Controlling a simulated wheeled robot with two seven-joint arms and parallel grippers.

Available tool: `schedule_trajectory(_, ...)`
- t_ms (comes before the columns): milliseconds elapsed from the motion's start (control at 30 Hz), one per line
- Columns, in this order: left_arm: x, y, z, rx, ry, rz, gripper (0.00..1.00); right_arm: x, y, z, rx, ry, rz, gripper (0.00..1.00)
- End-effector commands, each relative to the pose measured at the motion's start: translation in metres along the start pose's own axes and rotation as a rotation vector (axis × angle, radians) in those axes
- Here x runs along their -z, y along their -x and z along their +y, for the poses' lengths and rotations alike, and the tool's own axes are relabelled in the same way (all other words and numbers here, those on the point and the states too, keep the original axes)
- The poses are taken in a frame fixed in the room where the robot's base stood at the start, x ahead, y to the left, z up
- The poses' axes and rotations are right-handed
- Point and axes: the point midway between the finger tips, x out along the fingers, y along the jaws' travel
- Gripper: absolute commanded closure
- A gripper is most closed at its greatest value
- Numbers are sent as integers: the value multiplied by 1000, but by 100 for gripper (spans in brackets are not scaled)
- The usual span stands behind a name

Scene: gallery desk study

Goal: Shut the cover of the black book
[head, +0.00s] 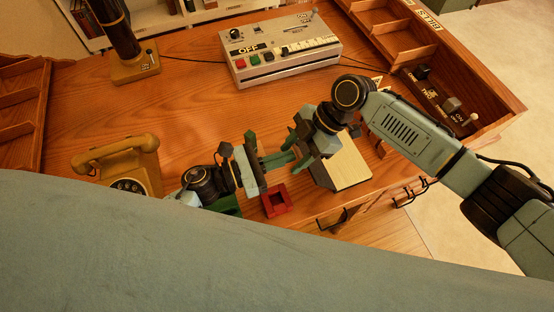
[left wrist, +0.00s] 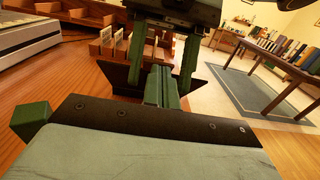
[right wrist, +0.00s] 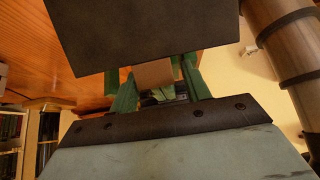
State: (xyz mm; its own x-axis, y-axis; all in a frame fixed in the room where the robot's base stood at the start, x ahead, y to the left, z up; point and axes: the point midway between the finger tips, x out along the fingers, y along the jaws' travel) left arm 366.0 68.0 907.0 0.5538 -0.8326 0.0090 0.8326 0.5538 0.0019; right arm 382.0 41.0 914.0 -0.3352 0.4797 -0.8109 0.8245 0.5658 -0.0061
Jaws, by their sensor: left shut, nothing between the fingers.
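The black book (head: 350,168) lies near the desk's front edge in the head view, its pale page face showing. My right gripper hides much of its far left part. Dark parts of it show behind the fingers in the left wrist view (left wrist: 203,77). A dark flat panel fills the top of the right wrist view; I cannot tell surely that it is the cover. My left gripper (head: 292,157) is shut and empty, pointing right at the book's left side. My right gripper (head: 313,160) is above the book with fingers apart; its tips are partly hidden.
A tan telephone (head: 120,165) stands at left. A grey switch machine (head: 280,62) is at the back, and a wooden compartment tray (head: 482,118) at right. The desk's middle left is clear.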

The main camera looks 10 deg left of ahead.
Motion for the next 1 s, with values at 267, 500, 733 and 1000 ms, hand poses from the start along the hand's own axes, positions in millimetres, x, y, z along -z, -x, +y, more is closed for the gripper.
schedule_trajectory(267,6,4,1,-6,2,16,100,-2,5,2,-7,-2,-4,42)
schedule_trajectory(500,7,5,1,-8,2,19,100,-3,20,3,-10,-2,-6,42)
schedule_trajectory(733,7,6,2,-8,2,20,100,-3,69,2,-11,-2,-7,42)
schedule_trajectory(1000,8,6,2,-9,2,21,100,-2,114,2,-8,-2,-4,42)
